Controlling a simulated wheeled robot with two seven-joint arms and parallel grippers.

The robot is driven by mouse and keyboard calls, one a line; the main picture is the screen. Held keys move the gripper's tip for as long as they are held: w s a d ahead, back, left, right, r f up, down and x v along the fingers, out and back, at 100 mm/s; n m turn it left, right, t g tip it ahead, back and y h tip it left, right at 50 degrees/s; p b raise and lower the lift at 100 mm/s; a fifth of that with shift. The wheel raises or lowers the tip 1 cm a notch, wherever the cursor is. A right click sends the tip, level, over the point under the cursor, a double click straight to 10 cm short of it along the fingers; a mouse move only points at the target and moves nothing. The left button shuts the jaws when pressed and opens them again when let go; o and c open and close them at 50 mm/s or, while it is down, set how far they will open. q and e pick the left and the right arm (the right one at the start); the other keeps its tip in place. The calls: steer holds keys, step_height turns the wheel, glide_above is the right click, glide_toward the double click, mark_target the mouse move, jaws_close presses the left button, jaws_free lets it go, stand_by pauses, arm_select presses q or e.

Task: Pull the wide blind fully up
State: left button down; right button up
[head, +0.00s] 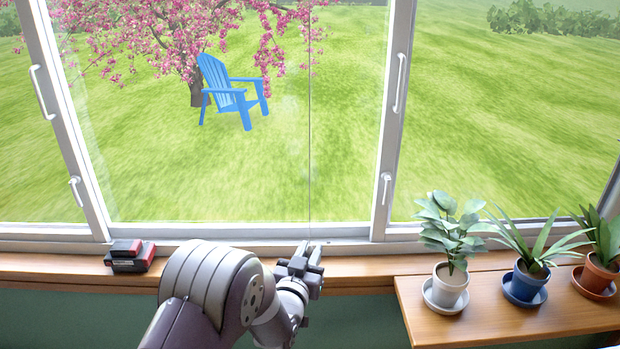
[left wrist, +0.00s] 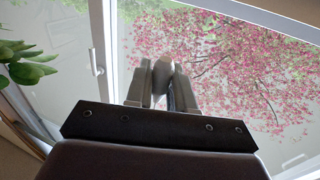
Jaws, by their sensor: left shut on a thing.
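A thin dark vertical cord (head: 310,130) hangs in front of the middle window pane and runs down to my left gripper (head: 303,258). My left gripper is just above the wooden sill. In the left wrist view, the fingers of my left gripper (left wrist: 162,85) are shut on a small grey rounded cord pull (left wrist: 163,72). The blind's fabric does not show in either view. My right gripper is not in view.
A red and black object (head: 130,256) lies on the sill (head: 60,268) at left. Several potted plants stand on the wooden shelf (head: 480,325) at right, the nearest in a white pot (head: 450,287). White window frames have handles (head: 386,188).

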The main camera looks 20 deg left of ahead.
arm_select(q)
step_height(320, 180, down, 4)
steer(key=shift+f+b, duration=0.1)
steer(key=shift+b, duration=0.95)
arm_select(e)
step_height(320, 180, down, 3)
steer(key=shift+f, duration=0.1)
arm_select(q)
step_height(320, 180, down, 9)
steer(key=b, duration=0.7)
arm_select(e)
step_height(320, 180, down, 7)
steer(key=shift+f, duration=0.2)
arm_select(q)
step_height(320, 180, down, 9)
steer(key=b, duration=0.7)
steer(key=shift+b, duration=0.3)
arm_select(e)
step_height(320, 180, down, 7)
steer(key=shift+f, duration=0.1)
arm_select(q)
step_height(320, 180, down, 9)
steer(key=b, duration=0.7)
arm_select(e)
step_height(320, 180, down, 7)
